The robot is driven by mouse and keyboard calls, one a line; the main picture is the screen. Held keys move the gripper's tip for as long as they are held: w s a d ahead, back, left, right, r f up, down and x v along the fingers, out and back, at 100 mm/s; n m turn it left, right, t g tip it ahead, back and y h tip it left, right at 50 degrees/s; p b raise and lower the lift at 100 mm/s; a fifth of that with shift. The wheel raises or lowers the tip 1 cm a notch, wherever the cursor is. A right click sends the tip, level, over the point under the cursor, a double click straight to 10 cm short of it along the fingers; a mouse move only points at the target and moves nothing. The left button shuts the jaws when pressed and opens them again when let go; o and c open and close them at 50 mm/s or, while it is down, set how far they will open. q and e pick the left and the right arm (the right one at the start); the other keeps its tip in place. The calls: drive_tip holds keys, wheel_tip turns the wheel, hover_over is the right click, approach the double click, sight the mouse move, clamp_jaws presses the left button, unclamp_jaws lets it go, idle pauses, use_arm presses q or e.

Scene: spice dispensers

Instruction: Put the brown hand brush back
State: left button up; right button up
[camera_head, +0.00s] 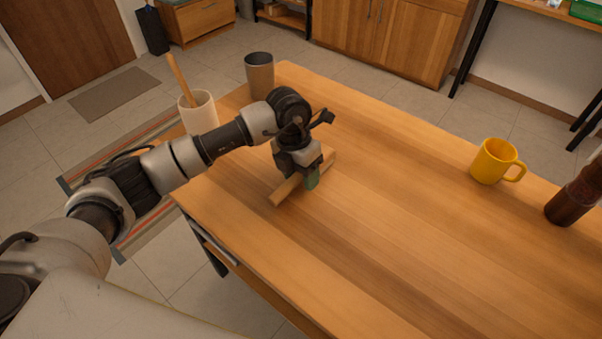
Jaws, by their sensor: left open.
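The brown hand brush (282,192) looks like a light-brown wooden bar lying at a slant on the table, left of its middle. My left gripper (306,176) points down right over the brush and hides its middle part. Its jaws are open, with a greenish fingertip on the near side of the brush. I cannot tell whether the fingers touch it. My right gripper is out of view.
A white crock (199,113) with a wooden handle in it and a grey tumbler (260,75) stand at the back left of the wooden table (400,250). A yellow mug (492,161) and a dark brown bottle (574,198) stand at the right. The table's middle is clear.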

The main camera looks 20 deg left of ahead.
use_arm(q)
drive_tip(key=shift+r, duration=0.2)
wheel_tip(320, 180, up, 12)
drive_tip(key=w+a, duration=0.1)
drive_tip(key=a, duration=0.1)
drive_tip(key=shift+f, duration=0.2)
